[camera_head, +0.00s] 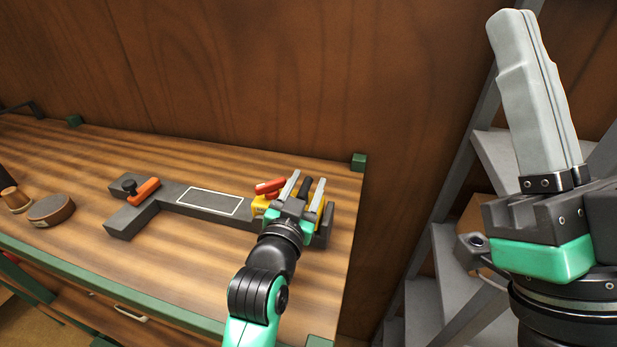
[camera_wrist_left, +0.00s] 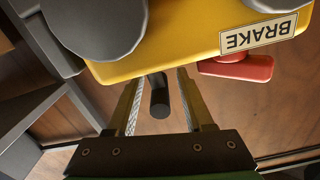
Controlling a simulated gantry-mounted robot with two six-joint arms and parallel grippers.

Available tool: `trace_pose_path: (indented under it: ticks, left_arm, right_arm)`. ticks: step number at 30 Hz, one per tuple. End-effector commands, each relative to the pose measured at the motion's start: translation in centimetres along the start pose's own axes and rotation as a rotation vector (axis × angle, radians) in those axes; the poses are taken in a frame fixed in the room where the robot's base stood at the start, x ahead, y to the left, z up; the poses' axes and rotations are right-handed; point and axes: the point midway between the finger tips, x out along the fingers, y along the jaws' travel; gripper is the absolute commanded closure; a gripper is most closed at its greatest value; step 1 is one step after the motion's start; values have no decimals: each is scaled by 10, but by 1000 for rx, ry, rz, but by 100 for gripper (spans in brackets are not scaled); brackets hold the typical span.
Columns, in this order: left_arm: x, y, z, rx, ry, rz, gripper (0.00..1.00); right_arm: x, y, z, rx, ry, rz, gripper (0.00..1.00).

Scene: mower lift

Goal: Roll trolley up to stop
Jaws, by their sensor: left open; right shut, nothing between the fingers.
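The yellow trolley (camera_head: 261,205) is at the right end of a dark grey track (camera_head: 185,196), partly hidden behind my left gripper (camera_head: 306,188). A red lever (camera_head: 269,186) is on it. In the left wrist view the trolley's yellow body (camera_wrist_left: 190,38) carries a BRAKE label, with the red lever (camera_wrist_left: 240,68) beside it. A black post (camera_wrist_left: 159,97) stands between the open fingers of my left gripper (camera_wrist_left: 160,98); I see gaps on both sides. My right gripper (camera_head: 517,15) is shut and empty, raised at the right.
A white outlined rectangle (camera_head: 210,201) marks the track's middle, which is clear.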

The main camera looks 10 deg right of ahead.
Motion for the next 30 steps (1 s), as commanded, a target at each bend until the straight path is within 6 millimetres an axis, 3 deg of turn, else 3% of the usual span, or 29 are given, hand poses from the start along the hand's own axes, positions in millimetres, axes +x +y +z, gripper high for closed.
trace_pose_path:
  ticks: [6, 14, 23, 30]
  left_arm:
    - [13, 0, 0, 0, -1, 0, 48]
    - [14, 0, 0, 0, 1, -1, 48]
    - [14, 0, 0, 0, 0, -1, 98]
    - [14, 0, 0, 0, 0, -1, 100]
  right_arm:
    - [1, 0, -1, 0, 0, 0, 100]
    - [1, 0, -1, 0, 0, 0, 100]
    - [1, 0, -1, 0, 0, 0, 100]
    - [1, 0, -1, 0, 0, 0, 100]
